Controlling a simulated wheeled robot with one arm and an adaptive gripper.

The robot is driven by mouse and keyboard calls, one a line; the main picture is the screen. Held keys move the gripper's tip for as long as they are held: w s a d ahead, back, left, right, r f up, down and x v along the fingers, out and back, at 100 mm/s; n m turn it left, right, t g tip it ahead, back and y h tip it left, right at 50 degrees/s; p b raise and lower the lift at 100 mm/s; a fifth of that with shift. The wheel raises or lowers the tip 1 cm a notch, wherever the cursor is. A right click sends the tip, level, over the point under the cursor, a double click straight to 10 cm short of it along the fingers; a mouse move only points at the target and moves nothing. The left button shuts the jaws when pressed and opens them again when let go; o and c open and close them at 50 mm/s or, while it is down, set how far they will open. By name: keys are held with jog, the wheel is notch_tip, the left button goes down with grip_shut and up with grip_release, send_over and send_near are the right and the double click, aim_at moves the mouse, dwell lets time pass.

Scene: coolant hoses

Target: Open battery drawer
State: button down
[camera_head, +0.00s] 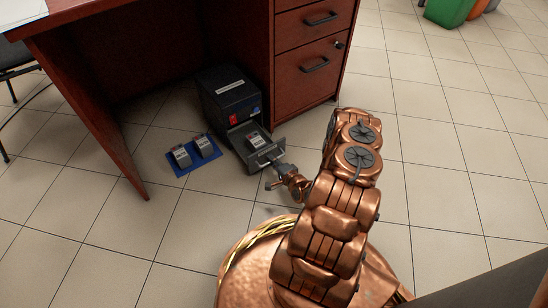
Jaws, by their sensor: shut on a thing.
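The battery drawer (239,136) sticks out of the front of a dark box (223,96) on the floor under the desk. A battery (254,140) with a light label sits in the drawer. My gripper (268,165) is at the drawer's front, shut on its handle (265,156). The fingertips are small here, and part of the handle is hidden by them. My copper arm reaches in from the lower right.
A blue tray (183,171) with two batteries (181,155) lies on the tiles left of the drawer. Open floor lies in front and right. A green bin (447,12) stands far right.

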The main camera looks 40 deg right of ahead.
jog(key=shift+d, duration=0.1)
jog(key=c, duration=1.2)
grip_release()
jog(key=shift+r, duration=0.15)
